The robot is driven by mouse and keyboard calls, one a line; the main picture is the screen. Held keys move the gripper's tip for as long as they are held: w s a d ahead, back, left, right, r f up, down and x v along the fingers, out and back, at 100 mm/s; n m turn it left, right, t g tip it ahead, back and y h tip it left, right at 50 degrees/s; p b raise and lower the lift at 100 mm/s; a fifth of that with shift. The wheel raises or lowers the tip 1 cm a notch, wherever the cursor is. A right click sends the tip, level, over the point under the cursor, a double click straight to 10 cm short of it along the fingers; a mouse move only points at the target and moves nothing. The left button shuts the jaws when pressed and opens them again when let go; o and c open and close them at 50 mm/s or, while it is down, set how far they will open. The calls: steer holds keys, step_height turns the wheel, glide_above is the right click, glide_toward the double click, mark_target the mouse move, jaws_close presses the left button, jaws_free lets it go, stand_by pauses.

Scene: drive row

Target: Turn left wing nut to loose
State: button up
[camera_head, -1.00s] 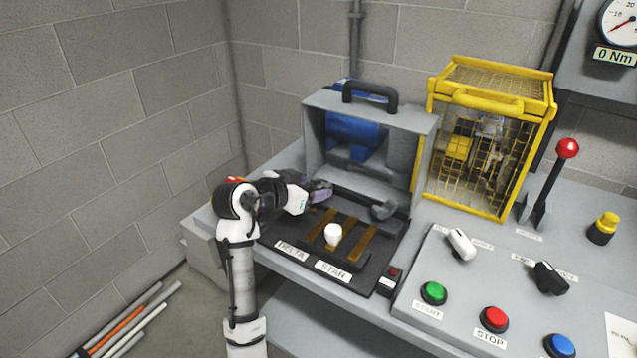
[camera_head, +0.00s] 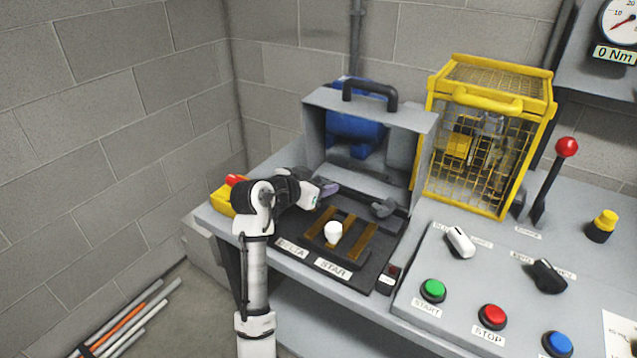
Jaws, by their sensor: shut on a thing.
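My gripper (camera_head: 326,191) is at the back left of the black terminal tray (camera_head: 375,268), in front of the grey open-fronted housing. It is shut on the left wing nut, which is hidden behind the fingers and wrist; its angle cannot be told. The right wing nut (camera_head: 384,208), dark grey, sits at the back right of the tray, apart from my gripper. Brass bars (camera_head: 360,243) and a white knob (camera_head: 333,232) lie between and in front.
The grey housing (camera_head: 313,135) with a black handle stands behind, a blue motor (camera_head: 352,137) inside. A yellow cage (camera_head: 430,140) stands to the right, beside a red-knobbed lever (camera_head: 567,147). A yellow box with a red button (camera_head: 222,200) is left of my arm.

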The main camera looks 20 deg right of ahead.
steer(key=shift+s+n+t+y+p, duration=0.1)
steer(key=shift+n+t+y+p, duration=0.25)
steer(key=shift+n+t+y, duration=0.5)
steer(key=o, duration=0.7)
steer(key=shift+h, duration=0.25)
steer(key=b+v, duration=0.1)
steer(key=v, duration=1.2)
steer(key=shift+s+a+b, duration=0.25)
steer(key=shift+s+b, duration=0.05)
steer(key=shift+r, duration=0.2)
